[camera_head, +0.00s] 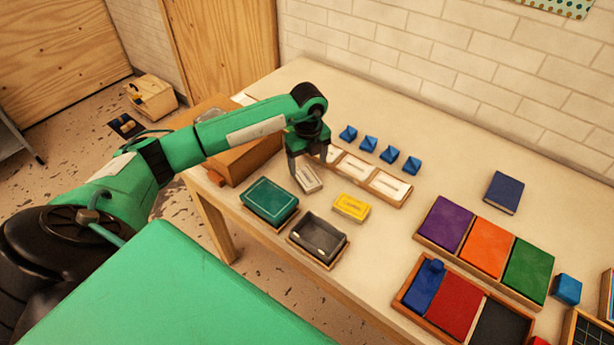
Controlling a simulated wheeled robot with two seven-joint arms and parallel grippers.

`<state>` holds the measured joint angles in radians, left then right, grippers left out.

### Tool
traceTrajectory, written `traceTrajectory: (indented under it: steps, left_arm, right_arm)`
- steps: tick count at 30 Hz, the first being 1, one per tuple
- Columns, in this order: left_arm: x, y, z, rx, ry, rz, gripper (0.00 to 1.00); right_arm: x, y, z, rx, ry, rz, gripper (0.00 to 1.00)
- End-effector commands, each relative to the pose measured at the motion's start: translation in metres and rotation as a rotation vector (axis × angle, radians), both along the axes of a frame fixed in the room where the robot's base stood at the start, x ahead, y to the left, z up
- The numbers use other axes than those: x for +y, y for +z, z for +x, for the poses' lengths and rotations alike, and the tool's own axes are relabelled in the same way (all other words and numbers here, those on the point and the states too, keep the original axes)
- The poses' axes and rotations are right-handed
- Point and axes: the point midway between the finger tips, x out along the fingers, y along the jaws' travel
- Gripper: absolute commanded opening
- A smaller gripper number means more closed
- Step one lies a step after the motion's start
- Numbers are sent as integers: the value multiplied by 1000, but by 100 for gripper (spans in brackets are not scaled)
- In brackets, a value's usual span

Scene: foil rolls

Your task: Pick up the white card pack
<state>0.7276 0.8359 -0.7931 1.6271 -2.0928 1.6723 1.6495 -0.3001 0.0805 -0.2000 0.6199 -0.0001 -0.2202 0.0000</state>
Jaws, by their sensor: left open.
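The white card pack (309,180) lies on the table, left of the yellow pack and just behind the green box. My left gripper (307,174) is above it, pointing down, with its fingers open. One finger shows at the pack's left side; the other is harder to make out near its far right side. I cannot tell whether the fingers touch the pack. My right gripper is not in view.
A yellow pack (351,207), a green box (270,201) and a dark grey tray (317,239) stand close by. A wooden tray with white cards (389,186) lies to the right, with several blue blocks (368,144) behind. Coloured panels (487,247) fill the right side.

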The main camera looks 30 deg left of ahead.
Motion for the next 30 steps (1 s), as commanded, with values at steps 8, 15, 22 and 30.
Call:
traceTrajectory:
  steps: [8, 15, 22, 30]
  left_arm:
    - [2, -19, 0, 3, -1, -1, 76]
    - [5, -52, 1, 2, 0, -1, 76]
    - [5, -62, 2, -1, -1, -2, 76]
    - [5, -62, 2, -1, -1, -2, 43]
  right_arm:
    - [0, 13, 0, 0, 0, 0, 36]
    - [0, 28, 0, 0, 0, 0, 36]
    - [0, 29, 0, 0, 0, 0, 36]
    - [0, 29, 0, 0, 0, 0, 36]
